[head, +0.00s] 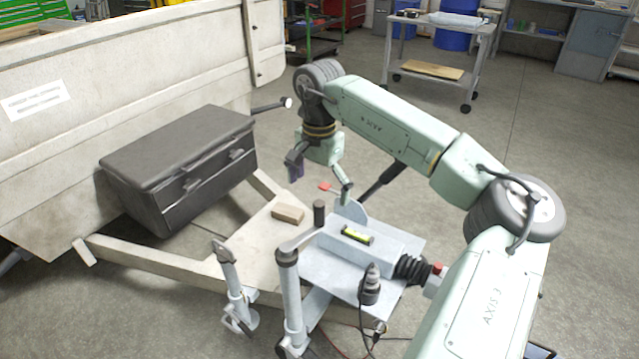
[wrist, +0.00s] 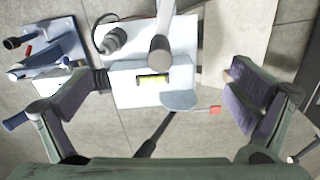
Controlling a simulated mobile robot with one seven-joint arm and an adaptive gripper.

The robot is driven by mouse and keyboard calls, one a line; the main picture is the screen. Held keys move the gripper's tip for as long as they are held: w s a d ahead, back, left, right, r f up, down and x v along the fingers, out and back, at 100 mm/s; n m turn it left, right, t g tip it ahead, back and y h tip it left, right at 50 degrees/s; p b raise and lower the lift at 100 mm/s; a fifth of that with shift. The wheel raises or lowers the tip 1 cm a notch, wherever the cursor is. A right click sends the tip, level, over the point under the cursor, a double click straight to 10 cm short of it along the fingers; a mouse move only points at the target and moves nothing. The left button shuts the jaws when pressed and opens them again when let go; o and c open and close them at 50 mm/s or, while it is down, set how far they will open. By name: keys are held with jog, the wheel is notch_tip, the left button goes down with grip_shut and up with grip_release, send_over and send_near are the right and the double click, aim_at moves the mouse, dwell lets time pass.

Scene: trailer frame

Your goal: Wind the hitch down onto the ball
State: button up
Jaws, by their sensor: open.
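The drawbar jack (head: 291,300) stands upright in front of the trailer frame. Its crank arm (head: 300,241) points toward the back right and ends in an upright dark knob (head: 319,213). The knob also shows in the wrist view (wrist: 161,50). My gripper (head: 318,178) is open and empty above the hitch deck, behind and above the knob. In the wrist view, its purple-padded fingers are spread wide on either side of the spirit level (wrist: 153,79). Black bellows (head: 412,268) lead to the hitch front, partly hidden by my arm. I cannot make out the ball.
A black toolbox (head: 180,165) sits on the frame beside the trailer wall. A wooden block (head: 288,213), a red-tipped lever (head: 325,187), a black plug (head: 370,284) and a second support leg (head: 231,275) are close by. Open floor lies behind, before a cart (head: 440,30).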

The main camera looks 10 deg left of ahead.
aim_at(320, 204)
notch_tip(320, 204, down, 7)
jog(key=b, duration=0.4)
jog(key=shift+r, duration=0.2)
jog(key=shift+r+p, duration=0.25)
jog(key=shift+p, duration=0.05)
jog(key=shift+c, duration=1.9)
grip_shut()
jog(key=shift+s, duration=0.1)
